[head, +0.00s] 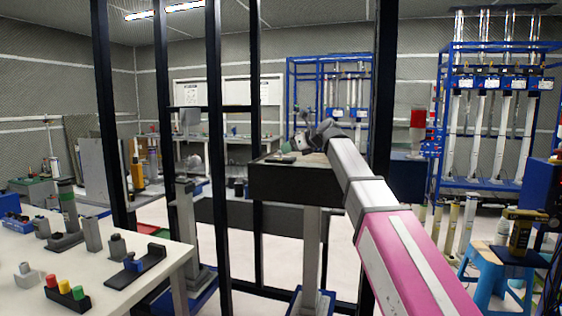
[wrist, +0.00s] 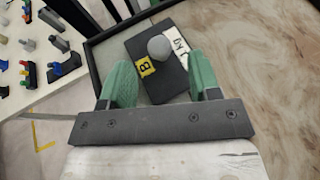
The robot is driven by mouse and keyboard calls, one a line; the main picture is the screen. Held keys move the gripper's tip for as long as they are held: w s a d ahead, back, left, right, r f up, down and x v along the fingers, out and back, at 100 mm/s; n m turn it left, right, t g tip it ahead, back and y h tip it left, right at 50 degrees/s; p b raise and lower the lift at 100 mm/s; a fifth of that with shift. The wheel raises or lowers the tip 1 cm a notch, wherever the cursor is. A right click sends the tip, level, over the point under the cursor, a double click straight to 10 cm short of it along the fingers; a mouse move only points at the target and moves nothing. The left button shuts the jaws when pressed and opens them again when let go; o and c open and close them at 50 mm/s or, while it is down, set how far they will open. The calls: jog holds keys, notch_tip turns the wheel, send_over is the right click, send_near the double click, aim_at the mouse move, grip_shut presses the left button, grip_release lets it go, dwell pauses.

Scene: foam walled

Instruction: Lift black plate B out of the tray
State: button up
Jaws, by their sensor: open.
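Black plate B (wrist: 157,88) lies in the tray in the wrist view. It carries a grey round knob (wrist: 158,47), a yellow label with "B" and a white label with writing. My gripper (wrist: 160,63) is open, with one green finger on each side of the plate. The fingers look apart from the knob; their height above it is hard to tell. The tray has a dark rim (wrist: 91,62) and a marbled, wood-toned floor. In the head view the tray (head: 290,187) stands on a post, and my gripper (head: 290,151) is over it.
A white table (head: 120,250) with small blocks and coloured buttons is at the left. A blue stool (head: 497,268) stands at the right. The tray floor right of the plate is bare.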

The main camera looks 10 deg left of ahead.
aim_at(281, 156)
jog(key=x, duration=0.4)
jog(key=shift+a, duration=0.2)
grip_shut()
